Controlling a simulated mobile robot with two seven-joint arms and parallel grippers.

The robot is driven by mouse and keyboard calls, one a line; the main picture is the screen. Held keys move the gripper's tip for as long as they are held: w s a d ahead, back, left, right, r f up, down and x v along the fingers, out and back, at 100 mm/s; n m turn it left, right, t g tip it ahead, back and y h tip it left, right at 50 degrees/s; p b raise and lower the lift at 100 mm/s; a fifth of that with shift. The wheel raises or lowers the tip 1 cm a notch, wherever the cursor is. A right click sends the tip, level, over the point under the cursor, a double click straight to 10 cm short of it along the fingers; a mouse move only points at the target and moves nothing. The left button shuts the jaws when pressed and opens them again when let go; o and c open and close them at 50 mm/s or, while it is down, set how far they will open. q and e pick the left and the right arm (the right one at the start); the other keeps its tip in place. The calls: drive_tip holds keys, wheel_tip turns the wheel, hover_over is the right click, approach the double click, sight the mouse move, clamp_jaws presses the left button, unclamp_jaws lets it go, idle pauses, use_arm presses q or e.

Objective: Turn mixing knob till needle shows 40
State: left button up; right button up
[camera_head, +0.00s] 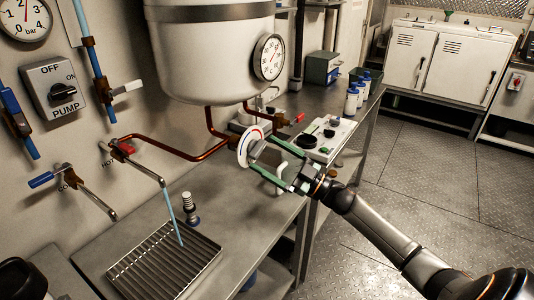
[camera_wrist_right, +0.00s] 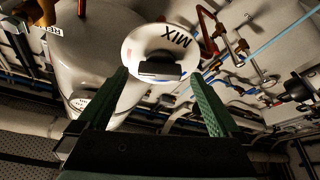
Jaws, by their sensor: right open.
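The white mixing knob (camera_head: 246,147) stands below the white tank, on the copper pipework. In the right wrist view the knob (camera_wrist_right: 158,50) shows the word MIX and a dark block on its face. My right gripper (camera_head: 263,152) is open in front of the knob. Its green fingers are on either side of the dark block in the right wrist view (camera_wrist_right: 160,76); I cannot tell if they touch it. The round dial (camera_head: 268,57) on the tank has a needle, but its reading is too small to tell. My left gripper is not in view.
A pale blue stream runs from a spout (camera_head: 150,176) to the drain grate (camera_head: 165,262). A small stacked cylinder (camera_head: 190,208) stands beside the grate. A white panel (camera_head: 325,140) and white bottles (camera_head: 351,101) are on the counter. A pump switch (camera_head: 58,91) is on the wall.

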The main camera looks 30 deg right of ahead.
drive_tip(key=shift+w+a+r, duration=0.15)
drive_tip(key=shift+w+a, duration=0.1)
drive_tip(key=shift+w, duration=0.1)
drive_tip(key=c, duration=1.3)
